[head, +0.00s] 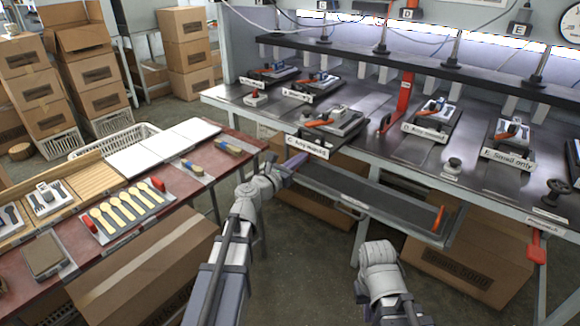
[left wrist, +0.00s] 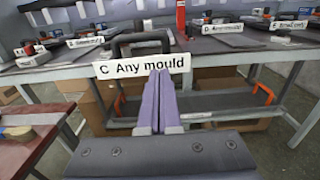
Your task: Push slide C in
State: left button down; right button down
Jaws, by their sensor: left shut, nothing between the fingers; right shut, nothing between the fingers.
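Slide C, with its white label "C Any mould" (head: 307,146), is at the front edge of the metal bench. The label also shows in the left wrist view (left wrist: 142,67), with a dark handle (left wrist: 140,38) above and behind it. An orange-handled mould (head: 333,121) sits on the slide. My left gripper (head: 300,160) is shut and empty, its purple fingers pointing at the slide's front just below the label. In the left wrist view the fingertips (left wrist: 160,75) overlap the label's lower edge; I cannot tell whether they touch. My right arm shows at the bottom, but its fingers are not visible.
Other labelled stations stand along the metal bench (head: 395,165), including D (head: 428,131) and E (head: 508,160). A red post (head: 405,95) stands right of slide C. A lower shelf (head: 375,200) is under the bench. The red table (head: 190,190) with wooden spoons (head: 125,207) is at left.

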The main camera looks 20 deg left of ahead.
aim_at(340, 128)
pick_arm(q)
jog(key=shift+x, duration=2.5)
jog(key=x, duration=2)
jog(key=shift+s+f, duration=0.1)
